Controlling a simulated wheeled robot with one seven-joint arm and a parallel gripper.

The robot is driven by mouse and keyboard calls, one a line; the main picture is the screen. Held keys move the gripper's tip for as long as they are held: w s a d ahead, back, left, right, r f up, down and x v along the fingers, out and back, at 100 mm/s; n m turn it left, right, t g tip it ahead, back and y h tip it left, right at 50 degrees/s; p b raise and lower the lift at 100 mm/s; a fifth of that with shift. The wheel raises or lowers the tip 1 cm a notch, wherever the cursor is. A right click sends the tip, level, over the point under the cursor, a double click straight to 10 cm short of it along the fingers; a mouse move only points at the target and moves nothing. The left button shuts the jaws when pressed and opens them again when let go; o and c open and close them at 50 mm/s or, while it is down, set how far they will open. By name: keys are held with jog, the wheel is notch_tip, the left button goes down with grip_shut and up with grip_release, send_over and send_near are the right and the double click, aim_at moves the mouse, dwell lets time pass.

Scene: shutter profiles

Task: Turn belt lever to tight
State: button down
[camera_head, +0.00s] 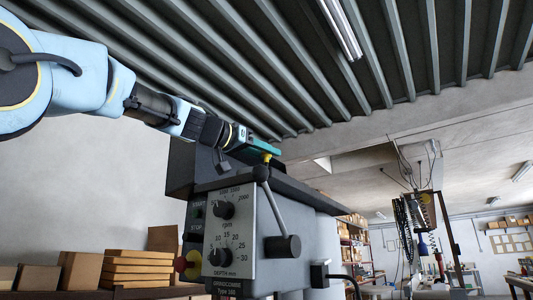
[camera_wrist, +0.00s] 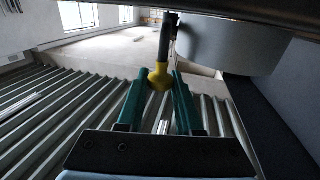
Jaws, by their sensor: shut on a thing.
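The belt lever shows in the wrist view as a grey rod (camera_wrist: 167,42) with a yellow knob (camera_wrist: 159,77) at its end. In the head view only its yellow knob (camera_head: 267,157) shows, at the top of the drilling machine; its rod cannot be made out there. My gripper (camera_wrist: 160,84) has its green fingers on either side of the yellow knob and is shut on it. In the head view my gripper (camera_head: 264,153) reaches in from the upper left, above the machine's front. The lever's tight and loose marks are not visible.
The machine's front panel (camera_head: 230,238) carries two black dials. A dark feed handle (camera_head: 272,210) with a ball end rises close below the yellow knob. A large pale cylinder (camera_wrist: 235,45) stands right of the lever in the wrist view. Boxes (camera_head: 135,268) sit on a shelf at lower left.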

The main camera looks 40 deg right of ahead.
dwell(0.8)
jog(key=shift+s+n+t, duration=0.5)
jog(key=shift+t, duration=0.5)
jog(key=shift+s+d+r+n+t+y+p, duration=0.15)
jog(key=shift+s+d+n+t+y+p, duration=0.15)
jog(key=shift+s+n+t+p, duration=0.35)
jog(key=shift+s+f+n+t+p, duration=0.2)
jog(key=shift+n+t+p, duration=0.2)
jog(key=shift+t, duration=0.25)
jog(key=c, duration=0.6)
grip_release()
